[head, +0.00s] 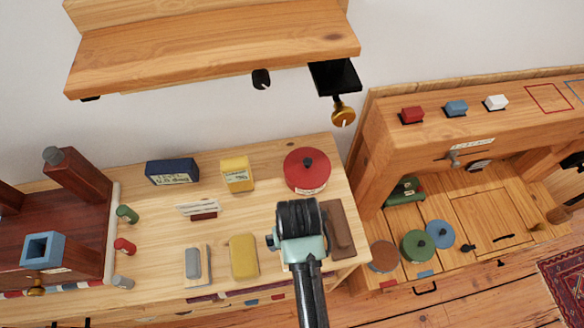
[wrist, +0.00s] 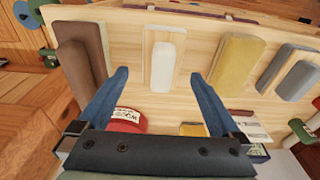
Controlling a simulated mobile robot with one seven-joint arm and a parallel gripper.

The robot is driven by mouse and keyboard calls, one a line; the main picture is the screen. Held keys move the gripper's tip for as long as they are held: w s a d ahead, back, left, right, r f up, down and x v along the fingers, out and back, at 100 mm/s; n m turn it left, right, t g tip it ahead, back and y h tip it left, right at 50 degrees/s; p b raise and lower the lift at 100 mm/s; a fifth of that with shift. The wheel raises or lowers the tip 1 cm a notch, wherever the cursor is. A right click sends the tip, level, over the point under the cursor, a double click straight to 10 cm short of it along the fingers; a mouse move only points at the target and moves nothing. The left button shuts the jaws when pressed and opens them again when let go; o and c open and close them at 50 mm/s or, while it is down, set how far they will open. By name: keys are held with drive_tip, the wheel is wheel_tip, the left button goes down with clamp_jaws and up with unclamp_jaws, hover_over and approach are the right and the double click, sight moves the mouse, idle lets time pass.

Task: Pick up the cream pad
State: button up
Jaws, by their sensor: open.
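The cream pad (wrist: 167,66) shows in the wrist view as a pale rounded block on a thin, light backing on the wooden table. In the head view it is hidden behind my arm and gripper. My gripper (wrist: 160,77) is open and empty, with its two blue fingers to the left and right of the cream pad in the picture. The fingertips look apart from the pad; their height above it is hard to tell. In the head view my gripper (head: 300,222) is over the table's right part.
A brown pad (head: 340,228) and a yellow pad (head: 244,257) flank the spot. A grey pad (head: 193,263) lies farther left. A red round tin (head: 307,171) stands behind. A wooden shelf (head: 210,50) overhangs the back, with a dark clamp (head: 335,78) at its right end.

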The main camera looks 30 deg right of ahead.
drive_tip(key=shift+w+a+f, duration=0.1)
drive_tip(key=shift+w+f, duration=0.1)
drive_tip(key=shift+f, duration=1)
drive_tip(key=shift+w+f, duration=0.2)
drive_tip(key=shift+f, duration=0.95)
drive_tip(key=c, duration=1.3)
